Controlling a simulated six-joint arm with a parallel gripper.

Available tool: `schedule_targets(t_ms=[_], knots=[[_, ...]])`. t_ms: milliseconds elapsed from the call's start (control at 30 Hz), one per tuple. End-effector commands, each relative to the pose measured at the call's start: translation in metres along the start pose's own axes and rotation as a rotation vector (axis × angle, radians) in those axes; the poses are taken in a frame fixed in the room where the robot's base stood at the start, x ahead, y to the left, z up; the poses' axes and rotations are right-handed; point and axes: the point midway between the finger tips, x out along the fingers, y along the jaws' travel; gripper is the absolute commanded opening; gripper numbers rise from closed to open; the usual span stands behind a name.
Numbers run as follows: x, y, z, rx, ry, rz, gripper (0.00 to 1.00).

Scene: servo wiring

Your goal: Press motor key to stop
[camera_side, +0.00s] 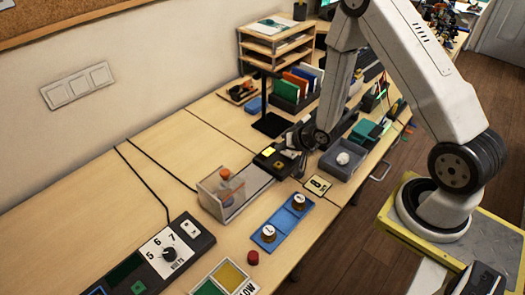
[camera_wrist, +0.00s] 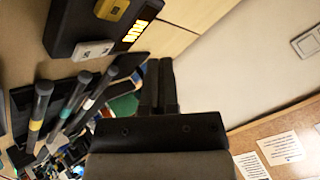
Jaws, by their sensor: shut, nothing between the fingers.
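A black box (camera_side: 275,163) sits on the bench at the end of a grey rail, with a yellow patch (camera_side: 268,151) on top. In the wrist view a dark box (camera_wrist: 72,22) at the top left carries a yellow key (camera_wrist: 112,8), a white key (camera_wrist: 93,50) and a lit yellow panel (camera_wrist: 135,32). I cannot read which is the motor key. My gripper (camera_side: 298,143) is beside the black box, at its far right side. In the wrist view its fingers (camera_wrist: 160,65) are together and empty, apart from the keys in the picture.
A grey tray (camera_side: 343,160) with a white item stands right of the box. A clear case (camera_side: 225,193) and a blue plate (camera_side: 281,219) with two knobs are nearer. Screwdriver-like tools (camera_wrist: 65,105) show at the wrist view's left.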

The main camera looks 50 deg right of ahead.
Motion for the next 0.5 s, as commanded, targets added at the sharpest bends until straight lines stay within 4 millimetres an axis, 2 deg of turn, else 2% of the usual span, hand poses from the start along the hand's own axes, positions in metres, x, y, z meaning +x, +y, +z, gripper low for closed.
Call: schedule_targets(t_ms=[300, 500], knots=[[0.022, 0.016, 0.016, 0.0, -0.001, 0.0, 0.0], [0.03, 0.022, 0.022, 0.001, 0.0, 0.0, 0.0]])
